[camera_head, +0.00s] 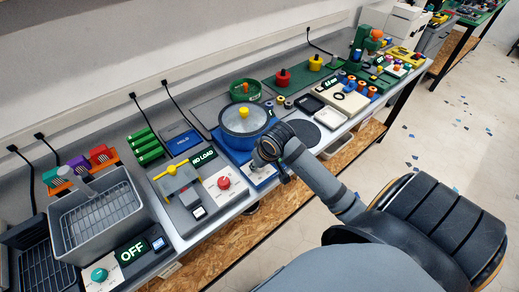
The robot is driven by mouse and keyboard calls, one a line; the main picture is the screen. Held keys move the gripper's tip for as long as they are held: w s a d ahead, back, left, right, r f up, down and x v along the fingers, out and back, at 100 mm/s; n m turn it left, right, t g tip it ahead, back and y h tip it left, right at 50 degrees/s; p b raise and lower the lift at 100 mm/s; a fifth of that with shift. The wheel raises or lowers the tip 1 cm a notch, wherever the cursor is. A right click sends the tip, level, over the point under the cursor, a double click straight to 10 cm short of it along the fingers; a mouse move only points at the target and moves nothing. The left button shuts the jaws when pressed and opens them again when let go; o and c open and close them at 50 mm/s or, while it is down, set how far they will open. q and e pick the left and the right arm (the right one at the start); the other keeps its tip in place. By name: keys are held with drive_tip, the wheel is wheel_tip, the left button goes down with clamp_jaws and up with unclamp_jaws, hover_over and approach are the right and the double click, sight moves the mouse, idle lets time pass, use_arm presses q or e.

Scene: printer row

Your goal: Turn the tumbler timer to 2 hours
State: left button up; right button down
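A round blue tub (246,119) with a clear lid and a yellow knob, which looks like the tumbler, stands mid-bench. At its front is a small pale panel (262,177) on a blue base, likely the timer's panel. My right gripper (263,160) is right over this panel, at the end of the arm coming in from the right. It hides most of the panel, so I cannot see a dial or its setting. The fingers are too small and covered to tell open from shut, or whether they touch anything. My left gripper is not in view.
Left of the tub is a grey unit with a red knob (224,183) and a "NO LOAD" display (203,157). Farther left stand a grey basket (99,217), a teal knob (99,274) and an "OFF" display (131,251). Right of the gripper is a dark round pad (303,134).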

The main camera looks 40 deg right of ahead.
drive_tip(key=shift+m+h+p, duration=0.3)
drive_tip(key=shift+m+p, duration=0.45)
drive_tip(key=shift+m, duration=0.05)
drive_tip(key=shift+f, duration=0.1)
drive_tip(key=c, duration=1)
unclamp_jaws()
drive_tip(key=shift+c, duration=0.2)
drive_tip(key=v, duration=1.2)
drive_tip(key=shift+w, duration=0.1)
